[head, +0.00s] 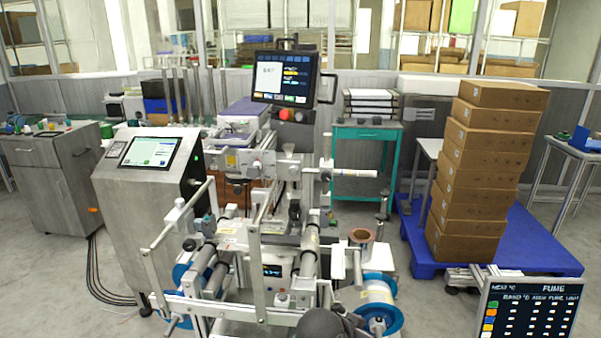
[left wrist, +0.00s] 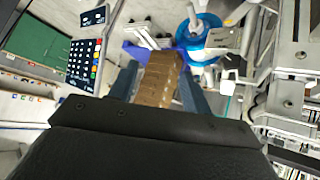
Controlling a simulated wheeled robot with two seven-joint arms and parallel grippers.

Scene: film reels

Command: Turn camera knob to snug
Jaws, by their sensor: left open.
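The film reel machine (head: 285,240) stands in the middle of the head view, with rollers, rails and blue-rimmed reels (head: 379,310). I cannot pick out the camera knob for certain; the small fittings on the machine's upper bar are too small to tell apart. In the left wrist view my left gripper (left wrist: 158,66) is open, its two blue-grey fingers apart with nothing held between them. A blue-rimmed reel (left wrist: 205,35) and machine rails show beyond them to the right. A dark rounded part of mine sits at the bottom of the head view. My right gripper is not in view.
A metal cabinet with a screen (head: 150,152) stands left of the machine. A monitor (head: 283,80) rises above it. Stacked cartons (head: 480,170) stand on a blue pallet (head: 530,245) at right. A display panel (head: 525,310) fills the lower right corner.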

